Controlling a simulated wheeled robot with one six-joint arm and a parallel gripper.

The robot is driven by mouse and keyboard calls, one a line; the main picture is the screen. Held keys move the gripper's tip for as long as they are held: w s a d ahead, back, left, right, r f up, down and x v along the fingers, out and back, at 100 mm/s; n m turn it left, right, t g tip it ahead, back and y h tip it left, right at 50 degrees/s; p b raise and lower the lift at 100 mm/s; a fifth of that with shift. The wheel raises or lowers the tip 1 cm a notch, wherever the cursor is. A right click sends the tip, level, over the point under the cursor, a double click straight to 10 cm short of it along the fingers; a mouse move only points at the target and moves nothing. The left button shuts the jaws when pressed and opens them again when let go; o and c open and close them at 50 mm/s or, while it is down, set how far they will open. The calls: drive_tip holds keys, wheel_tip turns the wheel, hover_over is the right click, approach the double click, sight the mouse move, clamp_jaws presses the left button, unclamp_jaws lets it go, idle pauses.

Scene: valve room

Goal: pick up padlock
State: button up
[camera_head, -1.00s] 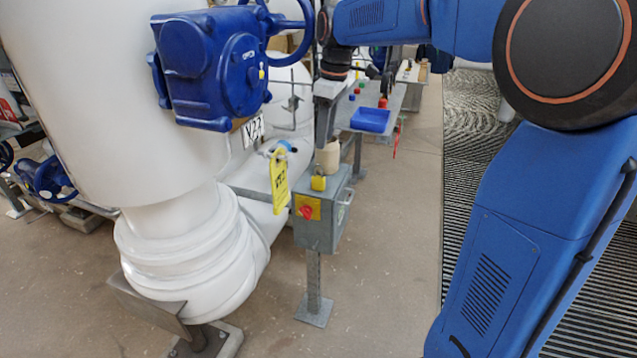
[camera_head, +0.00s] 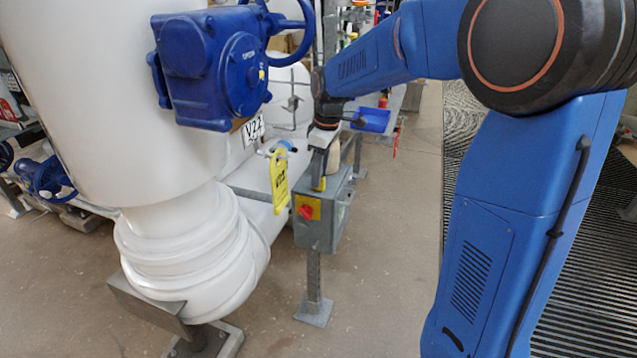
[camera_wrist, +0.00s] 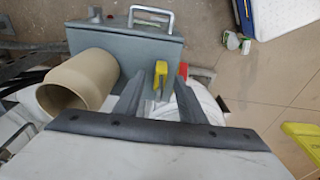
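The yellow padlock (camera_head: 319,185) stands on top of the grey switch box, mostly hidden behind my gripper in the head view. In the wrist view the padlock (camera_wrist: 160,68) shows as a yellow body with a grey shackle. My gripper (camera_wrist: 160,80) points down at it with its fingers apart, one on each side of the padlock in the picture. In the head view my gripper (camera_head: 318,168) is just above the box top. I cannot tell whether the fingers touch the padlock.
A beige cup-like cylinder (camera_wrist: 80,82) is on the grey box (camera_head: 322,228), close beside my gripper. The box has a red switch (camera_head: 306,211) and a side handle (camera_wrist: 150,18). A blue tray (camera_head: 372,120) lies behind.

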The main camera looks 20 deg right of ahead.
drive_tip(key=shift+f, duration=0.45)
clamp_jaws()
drive_tip(key=shift+w+r, duration=0.1)
drive_tip(key=shift+r, duration=0.45)
drive_tip(key=s+a, duration=0.5)
drive_tip(key=s, duration=0.1)
wheel_tip(320, 180, up, 14)
drive_tip(key=shift+s, duration=0.3)
